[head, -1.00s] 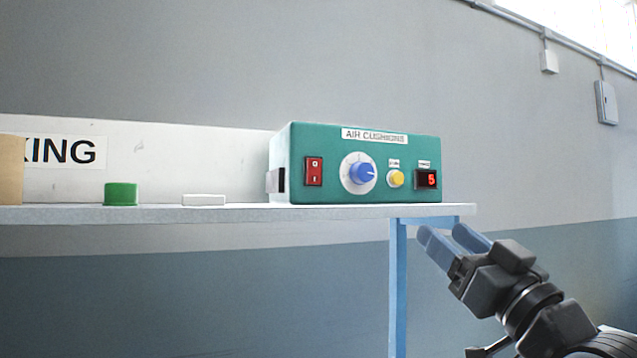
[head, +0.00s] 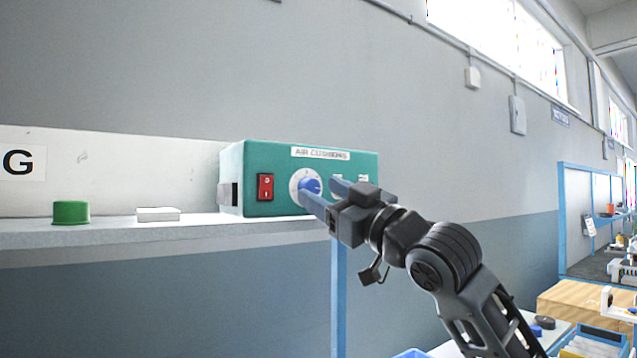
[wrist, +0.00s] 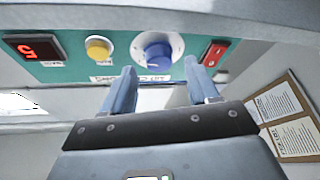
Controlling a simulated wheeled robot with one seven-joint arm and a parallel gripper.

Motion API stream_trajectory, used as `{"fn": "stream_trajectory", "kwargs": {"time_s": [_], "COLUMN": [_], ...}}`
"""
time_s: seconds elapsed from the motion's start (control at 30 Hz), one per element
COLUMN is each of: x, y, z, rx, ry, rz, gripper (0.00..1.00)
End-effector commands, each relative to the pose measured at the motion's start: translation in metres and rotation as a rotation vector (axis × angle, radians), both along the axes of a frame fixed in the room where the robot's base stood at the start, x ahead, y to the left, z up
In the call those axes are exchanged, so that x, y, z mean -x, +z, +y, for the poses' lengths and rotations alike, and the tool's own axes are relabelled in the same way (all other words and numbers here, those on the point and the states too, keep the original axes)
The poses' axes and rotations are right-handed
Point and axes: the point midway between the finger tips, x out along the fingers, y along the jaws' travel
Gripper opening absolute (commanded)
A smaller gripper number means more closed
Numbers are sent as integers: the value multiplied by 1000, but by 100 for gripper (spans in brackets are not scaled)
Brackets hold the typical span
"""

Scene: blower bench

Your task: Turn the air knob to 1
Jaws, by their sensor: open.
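The green AIR CUSHIONS box (head: 300,160) stands on the shelf. Its blue air knob (head: 309,185) sits on a round white dial on the front face, and my fingers partly cover its lower right in the head view. In the wrist view, which looks upside down, the knob (wrist: 157,54) is ahead of and between my fingers. My gripper (head: 322,191) is open and empty, in front of the box and apart from the knob as far as I can see. The red display (wrist: 33,48) appears to read 5. A yellow button (wrist: 98,48) sits between display and knob.
A red rocker switch (head: 265,187) is left of the knob. A green cylinder (head: 71,212) and a white block (head: 158,214) lie on the shelf (head: 120,236) further left. The shelf edge runs just below the box. Papers hang on a board (wrist: 290,125).

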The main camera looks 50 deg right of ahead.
Motion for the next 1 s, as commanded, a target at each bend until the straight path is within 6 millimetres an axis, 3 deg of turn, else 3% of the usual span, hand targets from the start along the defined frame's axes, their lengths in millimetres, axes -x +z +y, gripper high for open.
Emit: {"fn": "stream_trajectory", "kwargs": {"time_s": [0.2, 0.47, 1.0], "x": [-16, -17, -17], "y": [7, 6, 6], "z": [-2, -2, -1], "rx": [0, 0, -1], "ry": [0, 0, 0], "rz": [1, 0, 0], "gripper": [59, 59, 10]}}
